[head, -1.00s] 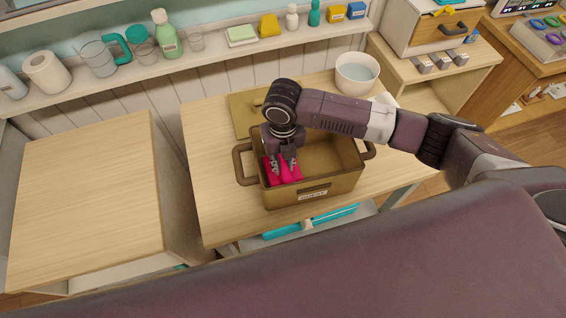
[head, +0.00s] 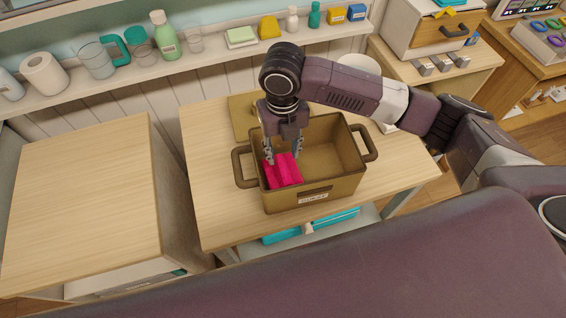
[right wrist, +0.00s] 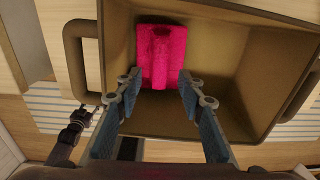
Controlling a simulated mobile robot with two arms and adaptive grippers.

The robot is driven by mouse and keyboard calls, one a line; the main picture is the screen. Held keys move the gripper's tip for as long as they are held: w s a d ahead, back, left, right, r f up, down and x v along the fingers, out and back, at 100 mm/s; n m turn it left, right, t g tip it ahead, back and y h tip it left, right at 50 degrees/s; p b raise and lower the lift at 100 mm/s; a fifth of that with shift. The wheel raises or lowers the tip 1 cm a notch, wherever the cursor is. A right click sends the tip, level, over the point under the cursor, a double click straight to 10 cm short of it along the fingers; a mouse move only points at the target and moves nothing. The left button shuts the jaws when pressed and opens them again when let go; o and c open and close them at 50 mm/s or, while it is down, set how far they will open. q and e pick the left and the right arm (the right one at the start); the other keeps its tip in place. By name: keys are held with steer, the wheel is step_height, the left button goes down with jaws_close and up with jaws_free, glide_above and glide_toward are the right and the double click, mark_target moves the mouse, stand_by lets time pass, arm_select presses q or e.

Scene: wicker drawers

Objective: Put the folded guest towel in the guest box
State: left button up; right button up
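The guest box (head: 330,187) is a brown open bin with two side handles and a label on its front, standing on the wooden table. The folded guest towel (head: 284,172) is bright pink and lies inside the box at its left end. In the right wrist view the towel (right wrist: 161,55) lies flat on the box floor beyond my fingertips. My right gripper (head: 284,155) is above the towel, fingers spread apart; in the right wrist view the open fingers (right wrist: 160,88) hold nothing.
A brown lid (head: 243,115) lies on the table behind the box. A white bowl (head: 358,68) stands behind my right arm. A shelf (head: 215,55) with bottles and cups runs along the back wall. The wooden top (head: 85,200) at left is bare.

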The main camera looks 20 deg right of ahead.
steer(key=shift+r, duration=2.1)
steer(key=shift+s+f, duration=0.1)
